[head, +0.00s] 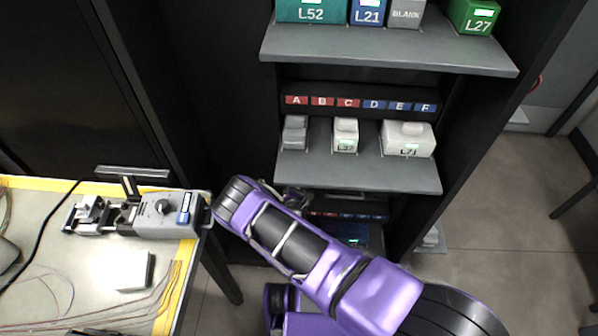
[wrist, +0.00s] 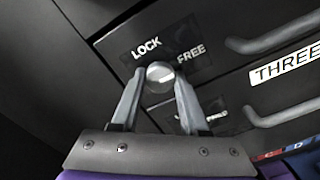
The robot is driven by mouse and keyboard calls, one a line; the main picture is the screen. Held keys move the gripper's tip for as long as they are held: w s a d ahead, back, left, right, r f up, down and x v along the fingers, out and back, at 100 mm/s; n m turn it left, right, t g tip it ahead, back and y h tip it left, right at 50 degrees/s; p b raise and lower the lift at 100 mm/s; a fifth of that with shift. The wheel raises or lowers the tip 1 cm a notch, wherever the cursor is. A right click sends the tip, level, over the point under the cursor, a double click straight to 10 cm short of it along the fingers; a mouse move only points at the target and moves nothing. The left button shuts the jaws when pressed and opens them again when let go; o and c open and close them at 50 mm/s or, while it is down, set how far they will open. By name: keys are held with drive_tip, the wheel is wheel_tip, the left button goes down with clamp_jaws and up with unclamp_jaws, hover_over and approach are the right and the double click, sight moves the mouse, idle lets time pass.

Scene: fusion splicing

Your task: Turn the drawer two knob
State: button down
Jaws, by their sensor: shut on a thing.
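The round grey knob (wrist: 160,73) sits on a dark panel in the wrist view, just below the word LOCK (wrist: 147,49) and to the left of the word FREE (wrist: 191,53). My gripper (wrist: 159,82) has one finger on each side of the knob and is shut on it. A pale line crosses the knob's face; its exact setting is hard to tell. A white label below the panel is mostly hidden behind the right finger, so its word cannot be read. The knob does not show in the head view, where my purple arm reaches toward the cabinet's lower part.
In the head view, grey shelves (head: 390,48) with labelled boxes stand above my arm. A workbench (head: 70,262) with a splicing device (head: 160,226) is at left.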

drive_tip(key=shift+c, duration=2.1)
unclamp_jaws()
drive_tip(key=shift+s, duration=0.1)
